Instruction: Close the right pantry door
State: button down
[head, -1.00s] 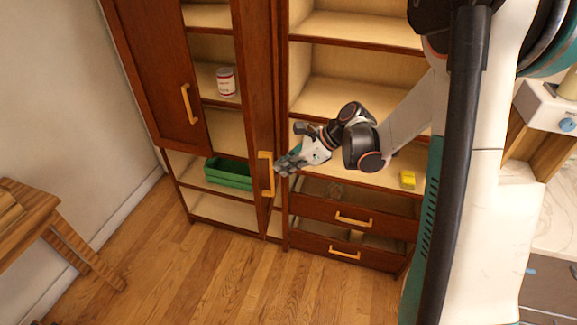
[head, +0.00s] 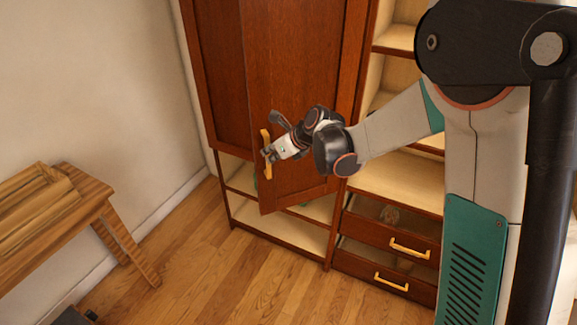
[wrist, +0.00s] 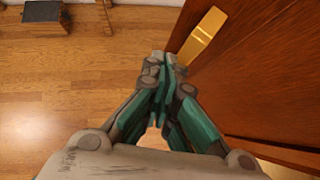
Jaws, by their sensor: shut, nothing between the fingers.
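The right pantry door (head: 296,92) is a brown wooden panel, partly open. It stands a little out from the cabinet and covers most of the upper shelves in the head view. Its yellow handle (head: 267,154) is near its free edge; the handle also shows in the wrist view (wrist: 203,37). My gripper (head: 268,154) is shut and empty, with its fingertips at the handle; I cannot tell if they touch. In the wrist view the closed fingertips (wrist: 165,62) are beside the door face, just below the handle. The left pantry door (head: 213,75) is behind, partly hidden.
Open lower shelves (head: 283,229) lie under the doors. Drawers with yellow handles (head: 409,249) are to the right, below an open shelf (head: 395,183).

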jog(key=w+a+m, duration=0.1)
jog(key=w+a, duration=0.1)
jog(key=w, duration=2.6)
jog(key=shift+a+t+h, duration=0.15)
jog(key=shift+t+h, duration=0.25)
jog(key=shift+s, duration=0.15)
